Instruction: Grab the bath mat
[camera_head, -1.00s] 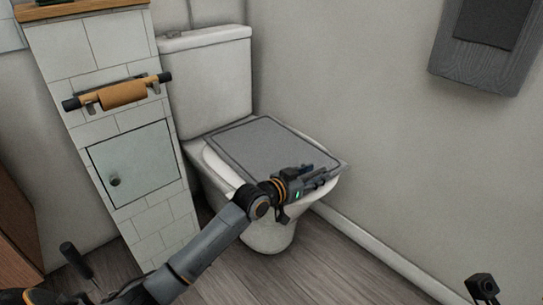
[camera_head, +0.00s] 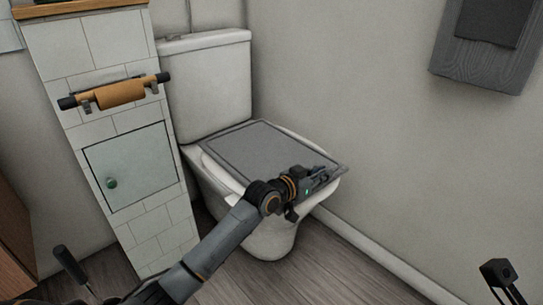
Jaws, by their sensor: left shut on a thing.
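The bath mat (camera_head: 262,150) is a flat grey rectangle with a darker border line. It lies on the closed lid of the white toilet (camera_head: 205,84), and its near right corner reaches past the lid's edge. My left gripper (camera_head: 332,174) is at the mat's near right edge, shut on it. The fingers partly hide that edge of the mat.
A tiled half wall (camera_head: 150,236) with a toilet paper roll (camera_head: 120,93) and a small cabinet door (camera_head: 132,168) stands left of the toilet. A grey wooden panel (camera_head: 482,62) hangs on the right wall. Wooden floor (camera_head: 330,270) is clear in front.

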